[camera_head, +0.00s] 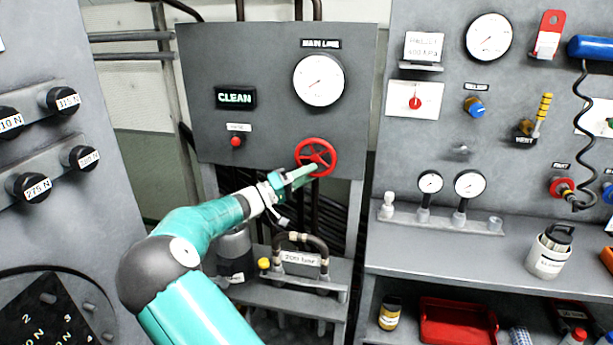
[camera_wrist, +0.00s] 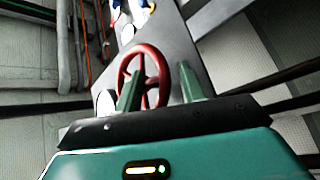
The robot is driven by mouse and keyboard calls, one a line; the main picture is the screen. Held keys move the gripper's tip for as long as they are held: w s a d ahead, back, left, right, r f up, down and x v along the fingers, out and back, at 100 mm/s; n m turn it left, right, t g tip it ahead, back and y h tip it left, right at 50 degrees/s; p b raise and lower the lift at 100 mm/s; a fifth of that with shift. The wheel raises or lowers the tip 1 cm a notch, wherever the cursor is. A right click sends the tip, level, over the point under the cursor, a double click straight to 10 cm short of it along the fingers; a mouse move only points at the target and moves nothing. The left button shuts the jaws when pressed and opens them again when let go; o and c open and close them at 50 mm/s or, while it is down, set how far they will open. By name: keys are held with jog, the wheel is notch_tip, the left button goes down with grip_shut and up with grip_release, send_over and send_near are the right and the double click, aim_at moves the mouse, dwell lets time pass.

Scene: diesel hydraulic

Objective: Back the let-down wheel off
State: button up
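The let-down wheel is a red spoked handwheel (camera_head: 317,155) on the grey panel, below the MAIN LINE gauge (camera_head: 319,80). In the wrist view the wheel (camera_wrist: 152,48) stands ahead of my fingers, left of the middle. My gripper (camera_head: 303,174) is at the wheel's lower left in the head view. In the wrist view my gripper (camera_wrist: 161,70) is open and holds nothing. Its left finger overlaps the wheel and its right finger is beyond the rim's right side. I cannot tell whether either finger touches the wheel.
A lit CLEAN sign (camera_head: 235,97) and a small red button (camera_head: 236,142) are left of the wheel. A hose fitting block (camera_head: 300,262) stands below. The right panel has gauges, a blue knob (camera_head: 475,107) and a shelf with a white pot (camera_head: 547,257).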

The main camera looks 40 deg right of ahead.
jog(key=shift+r, duration=0.35)
jog(key=v, duration=1.4)
jog(key=shift+f, duration=0.35)
jog(key=s+d+y, duration=0.1)
jog(key=s, duration=0.1)
jog(key=s+d+f+y, duration=0.1)
jog(key=s+y, duration=0.1)
jog(key=s+d+f+y, duration=0.1)
jog(key=s, duration=0.1)
jog(key=shift+s+y, duration=0.15)
jog(key=shift+y, duration=0.25)
jog(key=s+a+f+n+t+y, duration=0.2)
jog(key=s+a+y, duration=0.1)
jog(key=s+y, duration=0.35)
jog(key=s+a+r+n+t+y, duration=0.3)
jog(key=s+a, duration=0.5)
jog(key=a, duration=0.3)
jog(key=s+a+r+n+t+y, duration=0.3)
jog(key=s+a+t+y, duration=0.3)
jog(key=s+a, duration=0.3)
jog(key=shift+s+a+n, duration=0.35)
jog(key=shift+a+n, duration=0.25)
jog(key=shift+a, duration=0.45)
